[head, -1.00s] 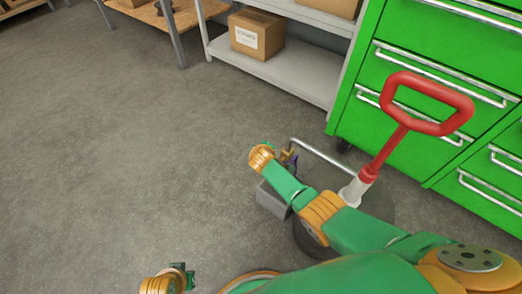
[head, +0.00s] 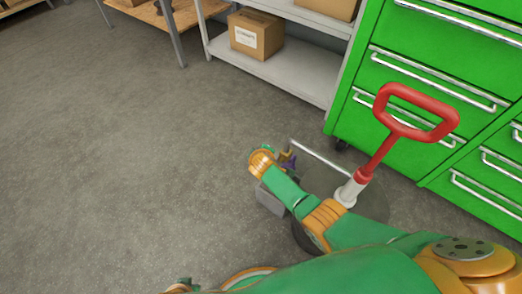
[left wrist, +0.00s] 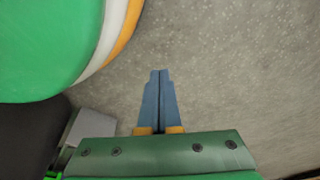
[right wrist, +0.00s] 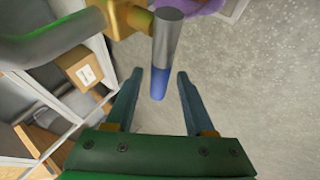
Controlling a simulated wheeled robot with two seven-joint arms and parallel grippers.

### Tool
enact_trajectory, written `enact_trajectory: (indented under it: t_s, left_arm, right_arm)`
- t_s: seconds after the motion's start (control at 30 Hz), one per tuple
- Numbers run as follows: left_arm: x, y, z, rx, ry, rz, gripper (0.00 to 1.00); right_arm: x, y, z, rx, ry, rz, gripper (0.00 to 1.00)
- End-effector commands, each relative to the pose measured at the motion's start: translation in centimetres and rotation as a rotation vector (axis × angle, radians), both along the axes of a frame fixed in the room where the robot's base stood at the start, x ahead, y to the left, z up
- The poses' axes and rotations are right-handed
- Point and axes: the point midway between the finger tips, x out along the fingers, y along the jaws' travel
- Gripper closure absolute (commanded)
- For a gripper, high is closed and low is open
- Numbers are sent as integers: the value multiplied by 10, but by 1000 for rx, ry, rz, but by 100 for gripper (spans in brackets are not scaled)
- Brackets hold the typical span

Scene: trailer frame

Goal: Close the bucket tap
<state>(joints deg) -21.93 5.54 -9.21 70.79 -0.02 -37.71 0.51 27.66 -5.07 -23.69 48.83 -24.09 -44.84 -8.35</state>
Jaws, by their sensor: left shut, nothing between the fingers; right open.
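The tap shows in the right wrist view as a brass body (right wrist: 128,18) with a purple part (right wrist: 200,6) and a silver tube (right wrist: 167,42) ending in blue. My right gripper (right wrist: 159,74) is open, with its fingertips on either side of the blue end and a gap visible on each side. My left gripper (left wrist: 160,73) is shut and empty over bare floor.
A green drawer cabinet (head: 395,65) stands behind the bucket. A grey shelf (head: 290,78) holds a cardboard box (head: 256,34). A grey box-shaped part (head: 270,198) sits below my right wrist. The floor on the left is clear.

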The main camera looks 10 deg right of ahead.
Motion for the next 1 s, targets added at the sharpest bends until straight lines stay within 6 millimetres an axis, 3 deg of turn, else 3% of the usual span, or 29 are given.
enact_trajectory:
  t_s: [0.03,0.23,0.87,1.0]
  left_arm:
    - [-6,5,8,8,5,-1,100]
    - [-24,20,6,27,6,-1,100]
    - [-32,26,4,35,6,-1,100]
    - [-43,23,27,29,23,-7,100]
  right_arm:
    - [-5,1,14,1,1,0,46]
    - [-20,4,28,-1,2,1,46]
    - [-25,6,32,-1,0,1,46]
    - [-25,6,60,-1,0,1,46]
